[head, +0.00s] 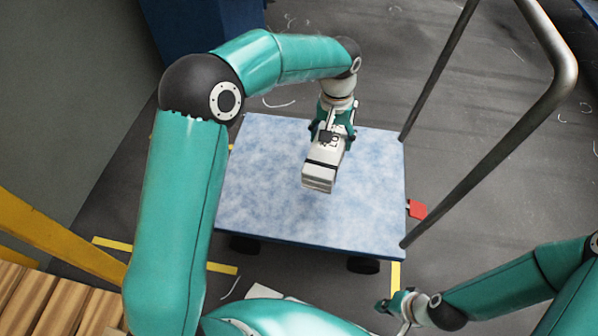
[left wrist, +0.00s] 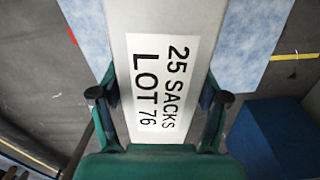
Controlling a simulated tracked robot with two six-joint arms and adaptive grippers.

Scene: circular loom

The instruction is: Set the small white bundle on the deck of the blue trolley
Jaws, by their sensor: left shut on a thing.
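The small white bundle (head: 321,166) is a pale block with a dark band near its lower end. My left gripper (head: 333,137) is shut on it, above the middle of the trolley's deck. In the left wrist view the bundle (left wrist: 168,25) lies between both fingers and its label reads "25 SACKS LOT 76". The blue trolley (head: 262,195) has a mottled light-blue deck, empty around the bundle. Whether the bundle's lower end touches the deck I cannot tell. My right gripper (head: 398,305) is low at the right, apart from the trolley; its fingers are unclear.
The trolley's grey tube handle (head: 562,75) rises along the deck's right side. A red piece (head: 417,209) sits at its right edge. A dark blue box (head: 205,30) stands behind, and a yellow rail (head: 50,235) and wooden slats (head: 55,300) are at the left.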

